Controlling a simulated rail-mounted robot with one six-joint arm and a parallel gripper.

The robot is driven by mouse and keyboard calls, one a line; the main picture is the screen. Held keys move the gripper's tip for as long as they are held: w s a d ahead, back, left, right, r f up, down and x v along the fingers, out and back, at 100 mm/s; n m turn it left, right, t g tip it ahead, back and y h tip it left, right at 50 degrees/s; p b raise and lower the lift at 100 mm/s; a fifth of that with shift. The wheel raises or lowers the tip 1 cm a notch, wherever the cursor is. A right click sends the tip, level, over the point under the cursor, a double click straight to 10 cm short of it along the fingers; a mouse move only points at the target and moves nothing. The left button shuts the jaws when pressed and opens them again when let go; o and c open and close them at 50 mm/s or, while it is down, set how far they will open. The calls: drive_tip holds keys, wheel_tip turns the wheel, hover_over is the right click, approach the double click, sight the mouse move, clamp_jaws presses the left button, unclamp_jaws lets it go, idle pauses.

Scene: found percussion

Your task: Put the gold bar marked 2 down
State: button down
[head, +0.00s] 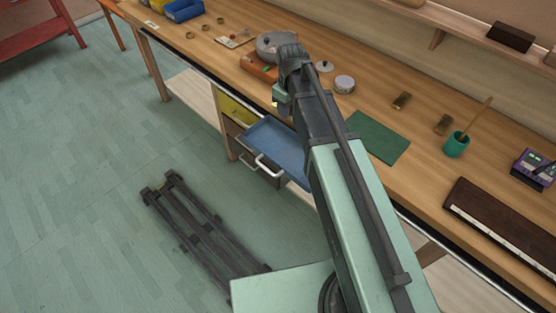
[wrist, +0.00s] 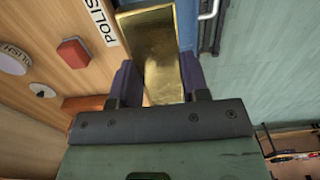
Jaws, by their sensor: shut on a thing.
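My gripper (wrist: 160,75) is shut on a gold bar (wrist: 160,52), which fills the space between its two dark fingers in the wrist view. The bar is shiny, and I cannot read a number on it. In the head view my gripper (head: 281,106) is at the bench's front edge, near the open blue drawer, and largely hidden by my arm. A white label reading POLISH (wrist: 100,22) shows in the wrist view.
The blue drawer (head: 275,147) stands open below the bench top, beside a yellow drawer front (head: 237,111). A round grey drum-like thing (head: 275,44), a white-topped tin (head: 345,83) and a teal cup (head: 456,145) stand on the bench. The green mat looks bare.

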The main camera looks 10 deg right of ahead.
sight(287, 153)
drive_tip(key=shift+w+f, duration=0.1)
drive_tip(key=shift+w, duration=0.1)
drive_tip(key=shift+f, duration=0.15)
wheel_tip(287, 153, down, 20)
drive_tip(key=b, duration=2)
drive_tip(key=shift+f, duration=0.1)
drive_tip(key=shift+s+r, duration=0.1)
drive_tip(key=shift+r, duration=0.2)
drive_tip(key=shift+f, duration=0.2)
drive_tip(key=c, duration=0.6)
unclamp_jaws()
